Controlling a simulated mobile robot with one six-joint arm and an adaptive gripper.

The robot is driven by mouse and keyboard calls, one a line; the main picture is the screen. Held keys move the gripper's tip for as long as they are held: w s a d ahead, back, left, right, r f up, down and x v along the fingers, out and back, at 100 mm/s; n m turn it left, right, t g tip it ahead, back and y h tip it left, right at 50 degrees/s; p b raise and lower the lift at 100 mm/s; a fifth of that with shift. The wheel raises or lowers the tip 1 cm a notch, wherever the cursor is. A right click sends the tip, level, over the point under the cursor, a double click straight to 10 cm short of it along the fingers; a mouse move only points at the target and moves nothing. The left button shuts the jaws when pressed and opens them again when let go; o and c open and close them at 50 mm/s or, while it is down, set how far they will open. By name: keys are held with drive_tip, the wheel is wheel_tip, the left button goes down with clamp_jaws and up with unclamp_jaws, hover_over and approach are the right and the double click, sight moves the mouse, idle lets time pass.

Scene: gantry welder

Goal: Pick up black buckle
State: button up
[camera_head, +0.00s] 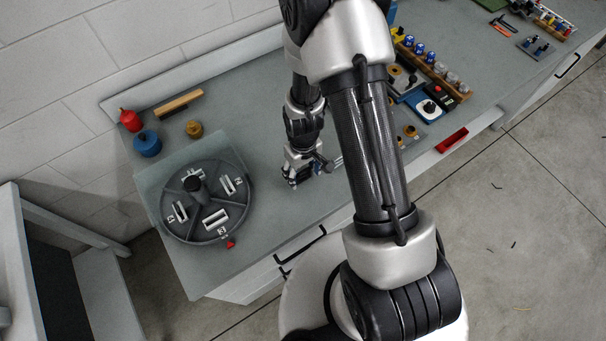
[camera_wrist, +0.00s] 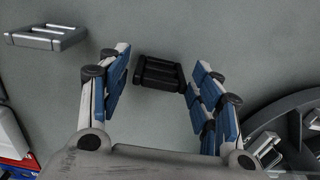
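The black buckle (camera_wrist: 159,73) lies flat on the grey bench top in the wrist view, a dark rectangular frame with bars. My gripper (camera_wrist: 156,92) is open, its blue-padded fingers on either side of the view with the buckle between and just beyond the tips. The right fingertip looks very close to the buckle's right end; I cannot tell whether they touch. In the head view my gripper (camera_head: 291,182) points down at the bench, right of the round tray, and the buckle cannot be made out there.
A silver buckle (camera_wrist: 46,37) lies at upper left in the wrist view. The round dark tray (camera_head: 246,183) with metal pieces in its compartments is left of my gripper; its rim (camera_wrist: 254,122) shows at lower right in the wrist view. Red, blue and brass items stand near the wall.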

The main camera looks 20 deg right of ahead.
drive_tip(key=c, duration=0.6)
drive_tip(key=shift+r, duration=0.1)
